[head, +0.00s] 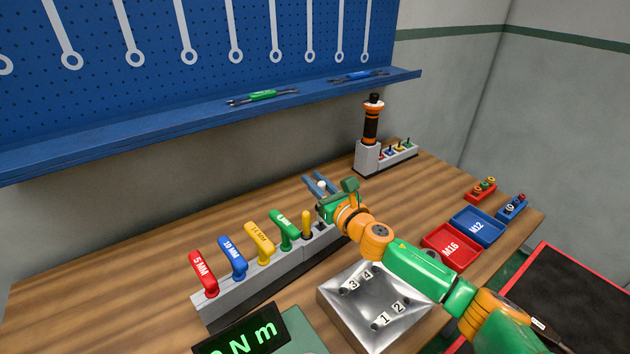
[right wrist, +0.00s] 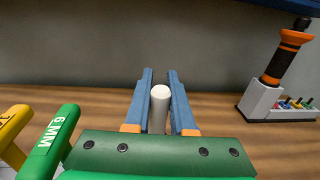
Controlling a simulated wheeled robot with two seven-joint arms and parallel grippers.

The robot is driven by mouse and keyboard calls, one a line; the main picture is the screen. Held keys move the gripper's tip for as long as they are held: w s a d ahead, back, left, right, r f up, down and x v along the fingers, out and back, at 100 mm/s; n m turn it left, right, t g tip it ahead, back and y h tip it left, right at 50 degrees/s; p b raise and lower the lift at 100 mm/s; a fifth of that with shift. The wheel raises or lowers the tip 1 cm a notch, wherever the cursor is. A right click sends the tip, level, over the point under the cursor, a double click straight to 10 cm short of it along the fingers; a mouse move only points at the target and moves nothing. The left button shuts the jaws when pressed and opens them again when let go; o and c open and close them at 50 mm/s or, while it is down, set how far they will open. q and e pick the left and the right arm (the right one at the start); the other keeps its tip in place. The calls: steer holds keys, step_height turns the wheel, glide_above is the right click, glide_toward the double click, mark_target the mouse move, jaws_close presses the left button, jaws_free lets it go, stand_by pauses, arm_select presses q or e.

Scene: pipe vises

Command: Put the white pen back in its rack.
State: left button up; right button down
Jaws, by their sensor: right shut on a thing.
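The white pen (right wrist: 160,108) stands upright between the blue fingers of my right gripper (right wrist: 160,76), which is shut on it. In the head view, the pen's white top (head: 322,186) shows between the fingers of the right gripper (head: 317,182), at the right end of the grey rack (head: 262,277). The green hand hides the pen's lower part, so I cannot tell whether it touches the rack. The rack holds red, blue, yellow and green hex keys and a small yellow-handled tool (head: 306,222). My left gripper is out of view.
A steel tray (head: 378,325) marked 1 to 4 lies in front of the rack. Red M16 (head: 450,246) and blue M12 (head: 477,227) trays are on the right. An orange-black driver (head: 371,125) stands behind. A display (head: 240,335) is at the front.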

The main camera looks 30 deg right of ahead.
step_height(320, 180, down, 6)
steer(key=b, duration=0.5)
steer(key=shift+f+b, duration=0.25)
steer(key=shift+b, duration=0.1)
stand_by(3.4)
steer(key=shift+s, duration=0.1)
stand_by(0.4)
steer(key=c, duration=0.7)
jaws_free()
steer(key=s, duration=0.4)
steer(key=s+b, duration=0.1)
steer(key=s, duration=0.2)
steer(key=shift+d, duration=0.25)
